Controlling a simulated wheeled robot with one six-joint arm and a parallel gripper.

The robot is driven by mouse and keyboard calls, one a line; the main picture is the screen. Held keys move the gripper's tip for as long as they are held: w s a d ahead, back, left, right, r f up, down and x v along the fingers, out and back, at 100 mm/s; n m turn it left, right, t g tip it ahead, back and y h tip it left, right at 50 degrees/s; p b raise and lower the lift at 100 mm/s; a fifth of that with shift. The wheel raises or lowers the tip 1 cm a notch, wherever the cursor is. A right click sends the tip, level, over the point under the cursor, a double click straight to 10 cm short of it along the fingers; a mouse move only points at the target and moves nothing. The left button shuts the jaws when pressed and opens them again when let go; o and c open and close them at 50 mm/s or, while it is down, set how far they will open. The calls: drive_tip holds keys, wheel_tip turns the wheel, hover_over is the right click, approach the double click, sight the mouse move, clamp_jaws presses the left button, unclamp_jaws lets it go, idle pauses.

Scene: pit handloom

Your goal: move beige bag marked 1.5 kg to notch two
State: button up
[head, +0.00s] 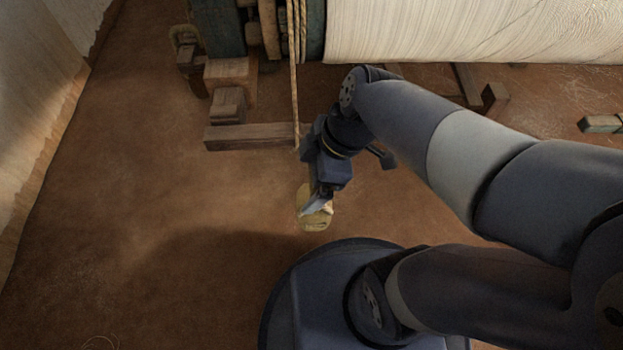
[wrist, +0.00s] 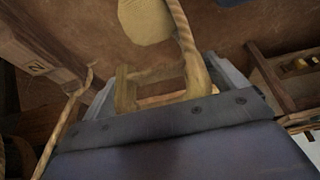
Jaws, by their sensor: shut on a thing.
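The beige bag (head: 318,223) hangs at my gripper (head: 317,204) in the head view, above the brown floor. The rounded bag also shows at the top of the wrist view (wrist: 145,20), with a rope (wrist: 183,38) beside it. In the wrist view, my gripper's grey fingers (wrist: 165,88) are closed on tan parts that look like the bag's loop or handle. No weight mark is readable. A wooden beam (wrist: 25,52) at left in the wrist view carries a small mark resembling a sideways 2. I cannot make out any notch itself.
A long cord (head: 294,80) hangs close left of my wrist in the head view. A low wooden beam (head: 250,136) and blocks stand behind it. The white warp roll (head: 440,32) fills the back. The floor (head: 130,200) at left is clear.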

sight(305, 132)
drive_tip(key=shift+w+d+f, duration=0.1)
drive_tip(key=shift+w+f, duration=0.05)
drive_tip(key=shift+w, duration=3.25)
drive_tip(key=shift+w+d+f, duration=0.1)
drive_tip(key=shift+w+f, duration=0.05)
drive_tip(key=shift+w, duration=3.25)
drive_tip(key=shift+f+b, duration=1)
drive_tip(key=shift+f, duration=0.2)
drive_tip(key=shift+f+b, duration=0.3)
drive_tip(key=shift+b, duration=0.05)
drive_tip(key=o, duration=1.7)
drive_tip(key=shift+o, duration=0.2)
drive_tip(key=shift+f, duration=0.1)
drive_tip(key=p+v, duration=0.3)
drive_tip(key=v, duration=0.4)
drive_tip(key=shift+d+r, duration=0.1)
drive_tip(key=shift+r, duration=0.25)
